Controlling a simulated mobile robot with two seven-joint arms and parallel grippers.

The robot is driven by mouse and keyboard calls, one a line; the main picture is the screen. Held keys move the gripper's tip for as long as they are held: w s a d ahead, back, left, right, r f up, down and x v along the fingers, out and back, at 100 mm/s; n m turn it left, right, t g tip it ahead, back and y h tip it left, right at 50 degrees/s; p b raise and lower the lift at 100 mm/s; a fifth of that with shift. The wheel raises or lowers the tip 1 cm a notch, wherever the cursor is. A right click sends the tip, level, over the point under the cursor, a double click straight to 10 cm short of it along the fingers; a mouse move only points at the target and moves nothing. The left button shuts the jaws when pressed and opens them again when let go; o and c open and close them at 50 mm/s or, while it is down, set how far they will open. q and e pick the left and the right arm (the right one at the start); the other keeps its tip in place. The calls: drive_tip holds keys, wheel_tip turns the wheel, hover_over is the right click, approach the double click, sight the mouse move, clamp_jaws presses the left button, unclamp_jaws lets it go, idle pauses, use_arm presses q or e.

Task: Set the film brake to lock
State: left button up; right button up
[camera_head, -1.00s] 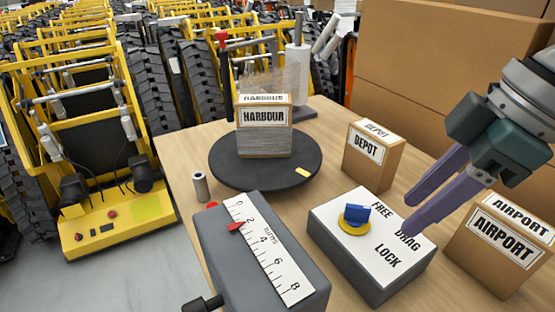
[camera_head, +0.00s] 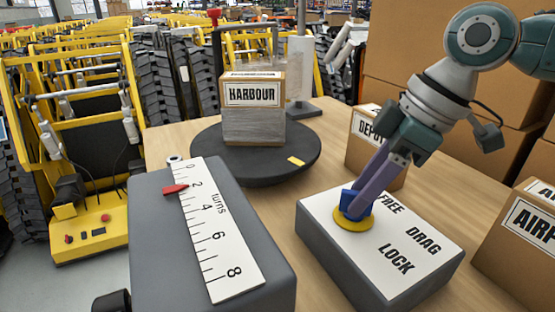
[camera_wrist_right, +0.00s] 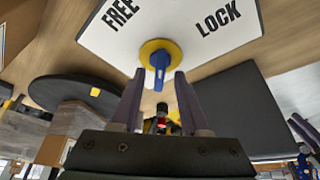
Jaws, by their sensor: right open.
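The film brake is a grey box with a white top (camera_head: 365,245) marked FREE, DRAG and LOCK. Its blue knob (camera_head: 350,203) stands on a yellow disc (camera_head: 353,222) near the FREE word. My right gripper (camera_head: 358,203) reaches down from the upper right, its purple fingers at the knob and partly covering it. In the right wrist view the blue knob (camera_wrist_right: 158,68) lies between the tips of the open fingers (camera_wrist_right: 157,78), with gaps visible on both sides. FREE and LOCK show on the white top (camera_wrist_right: 180,30) there. My left gripper is not in view.
A grey box with a turns scale (camera_head: 218,235) and red pointer stands at front left. Behind it, a dark turntable (camera_head: 255,170) bears the wrapped HARBOUR box (camera_head: 253,140). DEPOT (camera_head: 362,150) and AIRPORT (camera_head: 515,245) boxes stand near the brake at the back and right.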

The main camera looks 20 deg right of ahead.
drive_tip(key=shift+w+a+f, duration=0.15)
drive_tip(key=shift+w+f, duration=0.05)
drive_tip(key=shift+f, duration=0.4)
clamp_jaws()
